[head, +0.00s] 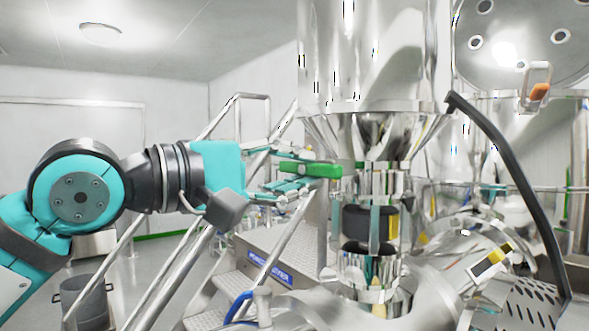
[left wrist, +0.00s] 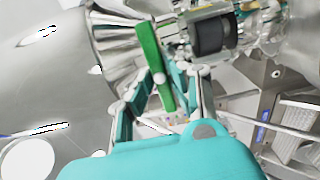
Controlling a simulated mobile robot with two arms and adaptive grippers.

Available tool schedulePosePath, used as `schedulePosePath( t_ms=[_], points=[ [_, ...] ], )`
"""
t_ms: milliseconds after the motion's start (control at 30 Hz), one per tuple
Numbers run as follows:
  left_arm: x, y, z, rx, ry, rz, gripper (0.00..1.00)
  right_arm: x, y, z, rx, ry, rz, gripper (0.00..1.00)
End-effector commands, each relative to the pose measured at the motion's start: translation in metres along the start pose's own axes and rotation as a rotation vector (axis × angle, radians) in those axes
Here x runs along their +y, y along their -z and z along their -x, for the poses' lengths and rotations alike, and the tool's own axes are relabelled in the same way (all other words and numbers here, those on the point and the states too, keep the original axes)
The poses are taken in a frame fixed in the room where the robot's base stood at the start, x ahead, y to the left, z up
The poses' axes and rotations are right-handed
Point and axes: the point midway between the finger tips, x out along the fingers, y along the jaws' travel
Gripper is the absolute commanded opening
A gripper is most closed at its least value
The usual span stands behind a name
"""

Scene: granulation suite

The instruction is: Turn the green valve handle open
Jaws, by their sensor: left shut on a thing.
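The green valve handle (head: 312,169) sticks out to the left from the polished steel column in the head view. It also shows in the left wrist view (left wrist: 150,52) as a long green bar running down between the fingers. My left gripper (head: 290,176) reaches it from the left, with its fingers on either side of the handle's free end. In the left wrist view my left gripper (left wrist: 164,90) is shut on the handle. The valve body (head: 372,180) is shiny metal below the cone. My right gripper is not in view.
A dark curved hose (head: 512,165) runs down at the right. Metal steps (head: 235,290) with handrails (head: 235,105) stand below and behind my left arm. A steel pot (head: 85,302) is on the floor at the lower left. Shiny vessels crowd the right side.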

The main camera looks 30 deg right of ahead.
Motion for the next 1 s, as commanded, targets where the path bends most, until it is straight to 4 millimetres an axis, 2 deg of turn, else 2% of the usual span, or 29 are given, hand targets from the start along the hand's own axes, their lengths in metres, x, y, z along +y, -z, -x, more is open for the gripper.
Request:
schedulePosePath(
  t_ms=[267, 467, 1000],
  points=[
    [-0.002, -0.001, 0.000, -0.001, 0.002, 0.031, 0.00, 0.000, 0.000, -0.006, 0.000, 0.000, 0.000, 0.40],
    [-0.005, -0.001, 0.000, 0.000, 0.001, 0.131, 0.00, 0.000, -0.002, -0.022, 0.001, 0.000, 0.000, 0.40],
    [-0.005, -0.001, -0.001, 0.000, 0.002, 0.622, 0.00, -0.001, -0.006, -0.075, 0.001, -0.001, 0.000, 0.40]
  ],
)
